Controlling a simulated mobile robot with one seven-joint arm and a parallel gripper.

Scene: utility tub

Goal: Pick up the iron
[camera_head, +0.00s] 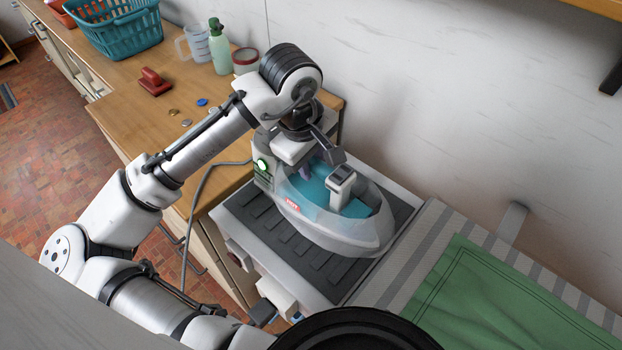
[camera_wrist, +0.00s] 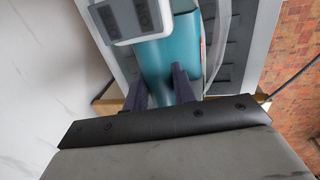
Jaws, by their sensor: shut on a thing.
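The iron (camera_head: 318,220) has a pale translucent body with teal inside, a red label and a grey-white handle top. It sits on a grey ribbed rest on a white stand (camera_head: 362,272) in the head view. My gripper (camera_head: 306,172) reaches down at the iron's rear part, and its fingertips are largely hidden there. In the wrist view, my two dark fingers (camera_wrist: 160,92) lie on either side of the iron's teal part (camera_wrist: 183,52), shut on it. The grey-white top of the iron (camera_wrist: 130,18) shows at the upper edge.
A dark cord (camera_head: 192,207) runs from the iron's rear down past the counter. A striped board with a green cloth (camera_head: 490,300) adjoins the stand at right. A teal basket (camera_head: 115,28), green spray bottle (camera_head: 219,48), jug (camera_head: 196,43) and red object (camera_head: 153,82) stand on the wooden counter. The wall is close behind.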

